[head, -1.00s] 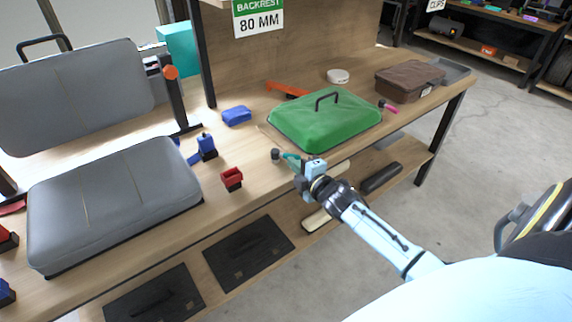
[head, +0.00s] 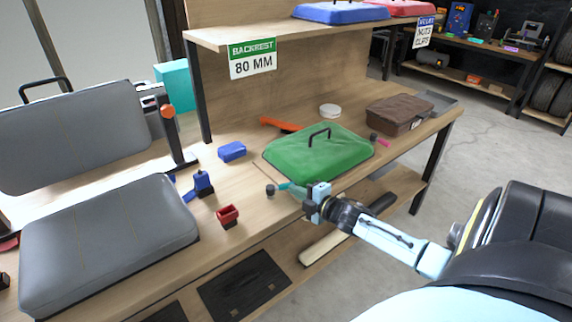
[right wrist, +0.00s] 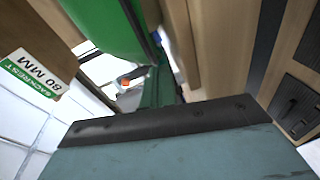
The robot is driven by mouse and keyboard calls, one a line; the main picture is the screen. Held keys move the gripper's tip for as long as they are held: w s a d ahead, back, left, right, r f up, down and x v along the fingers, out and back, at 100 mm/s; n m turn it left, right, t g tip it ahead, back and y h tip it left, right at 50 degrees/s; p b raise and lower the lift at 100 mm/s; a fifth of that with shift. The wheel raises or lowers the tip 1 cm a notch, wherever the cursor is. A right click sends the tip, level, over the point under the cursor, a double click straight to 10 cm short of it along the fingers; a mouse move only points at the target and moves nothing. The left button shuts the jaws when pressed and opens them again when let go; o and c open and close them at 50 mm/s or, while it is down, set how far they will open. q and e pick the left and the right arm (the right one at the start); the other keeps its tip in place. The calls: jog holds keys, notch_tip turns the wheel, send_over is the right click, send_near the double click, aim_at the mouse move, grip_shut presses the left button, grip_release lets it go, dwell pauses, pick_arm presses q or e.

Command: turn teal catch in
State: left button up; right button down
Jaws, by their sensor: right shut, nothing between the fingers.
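The green roof (head: 318,155) with a black handle lies on the bench; part of it also shows in the right wrist view (right wrist: 105,25). The teal catch (head: 286,186) is a small bar at its near left corner, beside a dark round knob (head: 270,190). My right gripper (head: 308,196) is shut and empty, just right of the catch at the roof's near edge. I cannot tell whether it touches the catch. In the right wrist view a narrow teal piece (right wrist: 155,88) stands before the gripper; I cannot tell if it is the catch. My left gripper is out of view.
A magenta catch (head: 380,141) sits at the roof's far right corner. A red block (head: 228,216), blue clamp (head: 202,184) and blue block (head: 232,151) stand to the left, near the grey cushion (head: 105,240). A brown box (head: 398,116) is behind right. An upper shelf (head: 290,26) overhangs the back.

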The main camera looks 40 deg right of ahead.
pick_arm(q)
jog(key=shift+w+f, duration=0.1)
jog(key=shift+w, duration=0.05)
pick_arm(e)
jog(key=shift+w+d, duration=0.35)
jog(key=shift+d, duration=0.1)
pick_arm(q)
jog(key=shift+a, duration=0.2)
pick_arm(e)
jog(key=shift+r, duration=0.1)
